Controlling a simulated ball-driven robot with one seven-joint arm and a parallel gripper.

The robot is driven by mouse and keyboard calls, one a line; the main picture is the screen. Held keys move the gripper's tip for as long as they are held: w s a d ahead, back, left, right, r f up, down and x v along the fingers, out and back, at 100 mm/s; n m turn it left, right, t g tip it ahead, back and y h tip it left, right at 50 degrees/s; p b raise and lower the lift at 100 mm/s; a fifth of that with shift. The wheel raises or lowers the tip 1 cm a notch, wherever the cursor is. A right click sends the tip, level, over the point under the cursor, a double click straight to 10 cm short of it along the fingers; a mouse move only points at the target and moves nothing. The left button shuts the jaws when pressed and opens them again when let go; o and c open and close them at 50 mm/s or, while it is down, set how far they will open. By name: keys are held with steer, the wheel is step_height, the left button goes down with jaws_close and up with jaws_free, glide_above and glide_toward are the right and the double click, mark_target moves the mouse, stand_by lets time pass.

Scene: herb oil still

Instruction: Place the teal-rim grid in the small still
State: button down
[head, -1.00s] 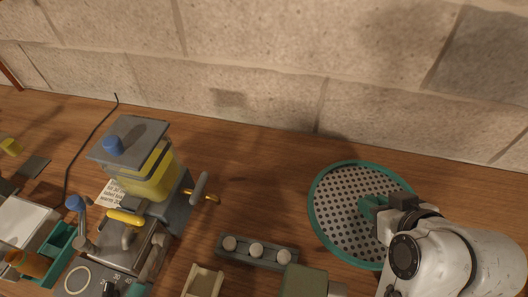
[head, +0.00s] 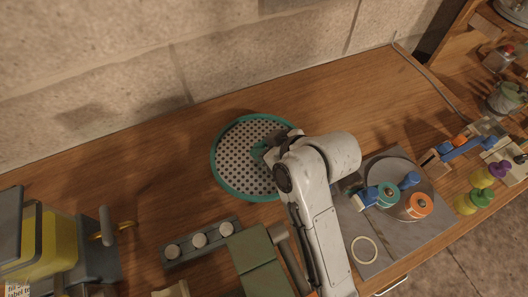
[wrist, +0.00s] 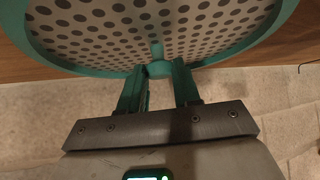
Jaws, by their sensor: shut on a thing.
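The teal-rim grid (head: 237,165) is a round, pale disc full of dark holes with a teal edge. In the head view it is over the wooden bench near the stone wall. My gripper (head: 264,151) is shut on its teal central grip from the right. In the wrist view the grid (wrist: 210,28) fills the top, and my gripper's teal fingers (wrist: 158,72) close on the grip in its middle. The grid looks raised off the bench, but its height is hard to judge. I cannot tell for sure which thing is the small still.
A grey rack with white knobs (head: 199,241) and a green box (head: 257,256) stand in front. A yellow-bodied machine (head: 52,240) is at left. A grey plate (head: 400,232) with teal and orange spools (head: 419,205) lies right of my arm. Bench along the wall is clear.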

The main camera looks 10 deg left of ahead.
steer(key=shift+f, duration=1.35)
steer(key=shift+f, duration=0.15)
steer(key=c, duration=0.8)
jaws_free()
